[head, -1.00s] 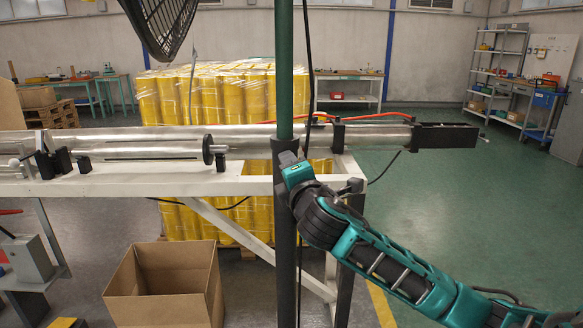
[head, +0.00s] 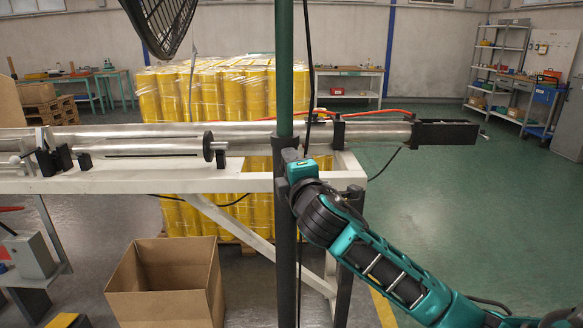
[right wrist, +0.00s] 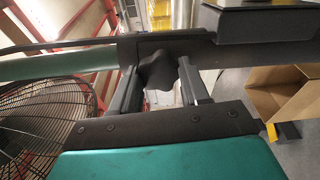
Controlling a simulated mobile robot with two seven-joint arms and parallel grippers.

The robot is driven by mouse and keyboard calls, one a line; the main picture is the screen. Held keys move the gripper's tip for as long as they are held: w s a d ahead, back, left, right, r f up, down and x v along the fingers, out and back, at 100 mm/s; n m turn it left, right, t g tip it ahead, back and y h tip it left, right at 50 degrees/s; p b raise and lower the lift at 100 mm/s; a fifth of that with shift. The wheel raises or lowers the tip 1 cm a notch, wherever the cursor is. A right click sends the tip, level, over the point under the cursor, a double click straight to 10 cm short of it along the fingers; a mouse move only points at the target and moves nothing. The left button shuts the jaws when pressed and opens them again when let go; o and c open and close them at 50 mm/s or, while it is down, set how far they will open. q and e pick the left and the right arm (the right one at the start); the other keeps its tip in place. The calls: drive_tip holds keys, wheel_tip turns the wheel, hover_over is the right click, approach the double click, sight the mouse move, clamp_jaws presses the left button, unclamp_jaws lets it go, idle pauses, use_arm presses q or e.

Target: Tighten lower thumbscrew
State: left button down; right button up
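The thumbscrew (right wrist: 158,70) is a dark, star-shaped knob on a dark bar or tube, seen in the right wrist view. My right gripper (right wrist: 160,82) has one finger on each side of it, and both fingers appear to press on its lobes. In the head view my right gripper (head: 291,157) reaches the vertical post, where the green tube (head: 284,60) enters the dark sleeve (head: 284,270). The knob is hidden there behind my wrist. My left gripper is not in view.
A white-framed bench (head: 130,183) with a long metal tube (head: 120,136) stands behind the post. An open cardboard box (head: 165,305) is on the floor at lower left. A fan (head: 160,25) hangs at the top. Open green floor lies to the right.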

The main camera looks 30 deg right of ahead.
drive_tip(key=o, duration=0.4)
drive_tip(key=shift+o, duration=0.2)
drive_tip(key=v, duration=1.3)
